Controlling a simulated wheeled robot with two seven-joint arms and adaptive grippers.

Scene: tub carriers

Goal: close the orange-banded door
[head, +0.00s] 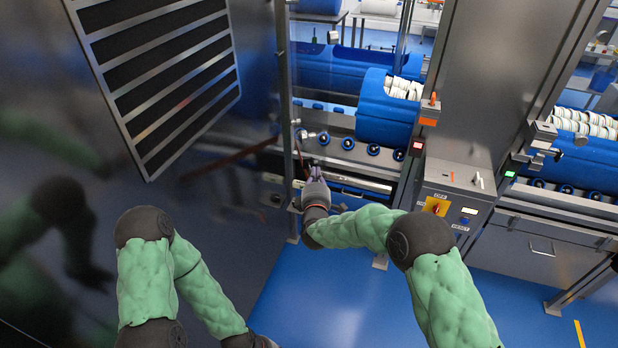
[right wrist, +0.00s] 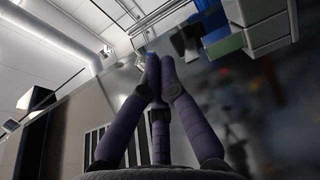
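A large dark, shiny metal door (head: 225,60) stands swung open on the left in the head view, with a slatted vent panel (head: 165,75) on or reflected in it. Its edge is near the opening. I cannot make out an orange band on it; an orange-topped latch (head: 430,108) sits on the post right of the opening. My right gripper (head: 314,172) is by the door's edge, low in front of the opening. In the right wrist view its fingers (right wrist: 156,68) come together at the tips, with nothing seen between them. Contact with the door is unclear. My left gripper is below the picture.
A blue tub (head: 388,110) with white rolled pieces rests in the opening above a row of rollers (head: 348,143). A control box (head: 450,205) with a yellow-red switch stands to the right. A second bay (head: 585,155) is further right. The blue floor (head: 330,300) is clear.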

